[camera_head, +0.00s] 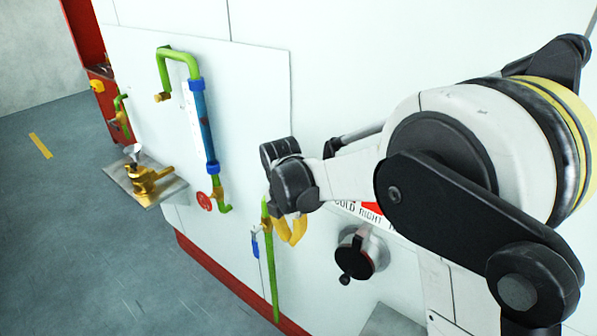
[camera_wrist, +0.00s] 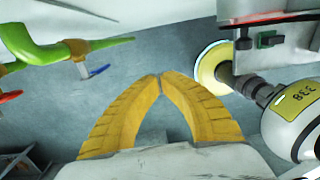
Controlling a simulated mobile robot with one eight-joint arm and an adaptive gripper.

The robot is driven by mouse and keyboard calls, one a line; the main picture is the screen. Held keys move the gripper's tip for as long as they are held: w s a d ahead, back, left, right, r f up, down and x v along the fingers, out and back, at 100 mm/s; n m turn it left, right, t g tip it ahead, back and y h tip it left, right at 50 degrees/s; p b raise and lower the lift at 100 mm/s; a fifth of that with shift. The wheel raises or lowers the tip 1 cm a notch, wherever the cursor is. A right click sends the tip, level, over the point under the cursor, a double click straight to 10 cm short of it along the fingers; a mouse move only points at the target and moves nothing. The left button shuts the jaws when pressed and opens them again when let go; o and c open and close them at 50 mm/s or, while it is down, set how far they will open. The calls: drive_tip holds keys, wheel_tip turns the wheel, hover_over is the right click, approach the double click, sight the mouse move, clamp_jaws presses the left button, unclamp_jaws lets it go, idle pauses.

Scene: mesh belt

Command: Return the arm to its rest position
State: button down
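My arm reaches in from the right in the head view, bent in front of a white machine wall (camera_head: 350,45). My gripper (camera_head: 292,240) hangs at the arm's end with its yellow fingers pointing down, just right of a thin green pipe (camera_head: 272,285). In the wrist view my gripper (camera_wrist: 160,78) has its two yellow ridged fingers meeting at the tips. Nothing is seen held between them, and grey floor shows beyond. In the head view I cannot tell whether the fingers touch the pipe.
A blue-handled valve (camera_head: 255,245) is close left of my gripper. A round black knob (camera_head: 360,254) sits below my arm. Left are a green-and-blue pipe (camera_head: 203,120), a red handwheel (camera_head: 204,201) and a brass valve on a metal shelf (camera_head: 147,180). Open floor (camera_head: 60,240) lies left.

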drive_tip(key=s+d+r+m+t+y+b, duration=0.1)
drive_tip(key=s+d+r+m+t+b, duration=0.1)
drive_tip(key=s+d+r+m, duration=0.35)
drive_tip(key=s+d+r+m+t+b, duration=0.1)
drive_tip(key=s+d+r+m+b, duration=0.15)
drive_tip(key=d+m, duration=0.55)
drive_tip(key=s+d+f+m+t+b, duration=0.3)
drive_tip(key=s+d+m, duration=0.3)
drive_tip(key=s+m, duration=0.5)
drive_tip(key=shift+d+f+m+t+b, duration=0.3)
drive_tip(key=shift+f+m+t+b, duration=0.15)
drive_tip(key=shift+m, duration=1.4)
